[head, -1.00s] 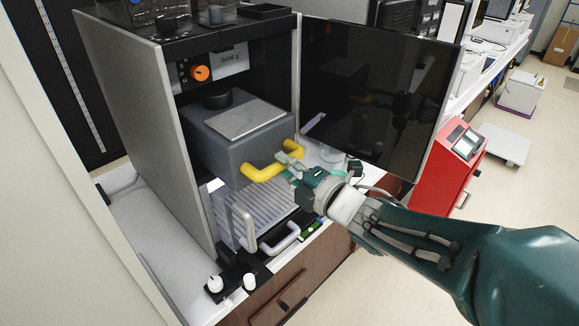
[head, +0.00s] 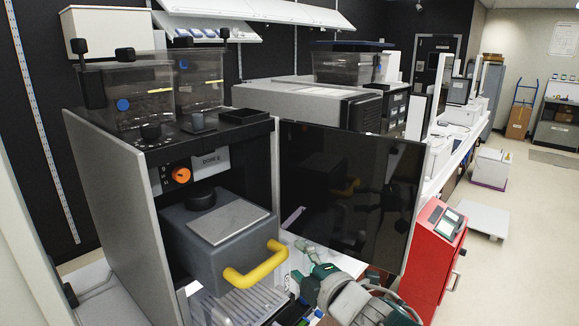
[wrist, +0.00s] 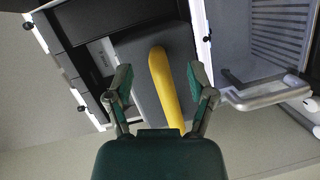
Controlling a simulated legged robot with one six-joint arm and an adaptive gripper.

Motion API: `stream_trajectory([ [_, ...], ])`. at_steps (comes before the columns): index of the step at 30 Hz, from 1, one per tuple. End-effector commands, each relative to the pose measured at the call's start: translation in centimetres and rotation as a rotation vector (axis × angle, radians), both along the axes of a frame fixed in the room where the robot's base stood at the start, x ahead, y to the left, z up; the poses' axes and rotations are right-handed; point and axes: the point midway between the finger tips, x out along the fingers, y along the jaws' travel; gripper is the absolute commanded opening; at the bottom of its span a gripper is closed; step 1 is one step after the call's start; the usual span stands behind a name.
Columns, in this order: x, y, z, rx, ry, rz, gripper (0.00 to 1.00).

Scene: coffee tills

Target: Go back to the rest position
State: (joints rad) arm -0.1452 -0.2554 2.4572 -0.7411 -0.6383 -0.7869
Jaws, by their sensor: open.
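My gripper (head: 302,264) is in front of the coffee machine, just right of the yellow handle (head: 257,265) of the grey box-shaped unit (head: 215,236). In the wrist view my gripper (wrist: 163,84) is open, with its two fingers spread either side of the yellow handle (wrist: 164,82). Nothing is clamped between the fingers. In the head view the fingertips look apart from the handle. The grey unit sits in the machine's open bay, below the orange knob (head: 181,175).
The machine's dark open door (head: 345,185) stands just behind and right of my gripper. A red cabinet (head: 432,255) is at the right. A ribbed tray (head: 245,305) lies below the grey unit.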

Motion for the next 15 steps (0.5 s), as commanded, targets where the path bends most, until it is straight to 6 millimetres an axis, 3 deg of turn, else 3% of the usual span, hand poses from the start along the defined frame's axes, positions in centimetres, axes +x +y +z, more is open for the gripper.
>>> stream_trajectory([
  [4, -0.3, -4.8, 0.0, 0.115, 0.174, -0.252, 0.71],
  [8, -1.7, -8.7, -0.8, 0.249, 0.344, -0.472, 0.71],
  [15, -7.2, -13.5, -2.9, 0.545, 0.66, -0.839, 0.71],
])
